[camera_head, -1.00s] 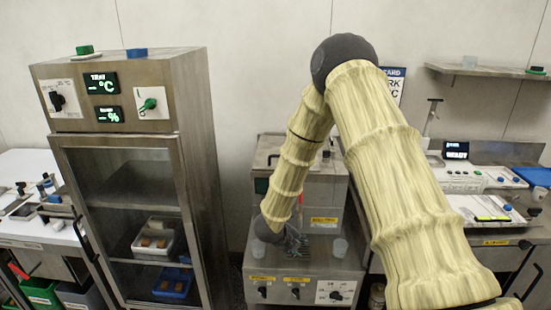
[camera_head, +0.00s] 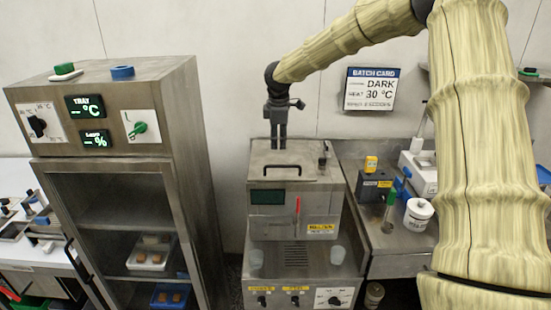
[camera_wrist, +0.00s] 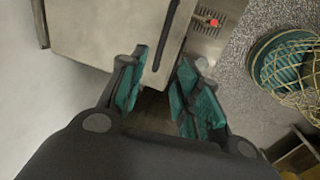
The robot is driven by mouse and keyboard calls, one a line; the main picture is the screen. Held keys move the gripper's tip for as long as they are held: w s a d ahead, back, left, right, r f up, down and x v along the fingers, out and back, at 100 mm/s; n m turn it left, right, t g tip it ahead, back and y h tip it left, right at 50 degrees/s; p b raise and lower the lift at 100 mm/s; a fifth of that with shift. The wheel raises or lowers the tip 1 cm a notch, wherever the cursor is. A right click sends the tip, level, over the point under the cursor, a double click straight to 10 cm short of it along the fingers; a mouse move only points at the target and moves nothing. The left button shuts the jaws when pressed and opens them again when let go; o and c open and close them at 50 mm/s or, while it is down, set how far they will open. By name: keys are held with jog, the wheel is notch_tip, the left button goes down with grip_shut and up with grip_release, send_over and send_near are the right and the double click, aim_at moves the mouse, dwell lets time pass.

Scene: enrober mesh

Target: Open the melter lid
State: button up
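The melter (camera_head: 262,225) is a steel box in the middle of the head view. Its lid (camera_head: 258,157) lies flat and closed on top, with a dark bar handle (camera_head: 288,167) near the front. My gripper (camera_head: 278,146) points down just above the back part of the lid, behind the handle. In the wrist view, the open fingers with teal pads (camera_wrist: 160,78) are spread apart, with a dark bar (camera_wrist: 166,40), apparently the handle, running into the gap from above. The lid (camera_wrist: 105,28) is pale beside it. I cannot tell whether the fingers touch anything; nothing is gripped.
A steel cabinet (camera_head: 198,160) with a glass door stands left. Right of the melter, a counter (camera_head: 395,235) holds a white tub (camera_head: 418,214) and small tools. A batch card (camera_head: 370,88) hangs on the wall. A wire basket (camera_wrist: 292,70) shows in the wrist view.

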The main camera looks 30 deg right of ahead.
aim_at(277, 166)
jog(key=f+p, duration=0.1)
jog(key=f, duration=0.2)
jog(key=w+f+p, duration=0.1)
jog(key=f, duration=0.3)
jog(key=w+f+p, duration=0.1)
jog(key=f+p, duration=0.1)
jog(key=f, duration=0.1)
jog(key=shift+d+f, duration=0.2)
jog(key=shift+d, duration=0.1)
grip_shut()
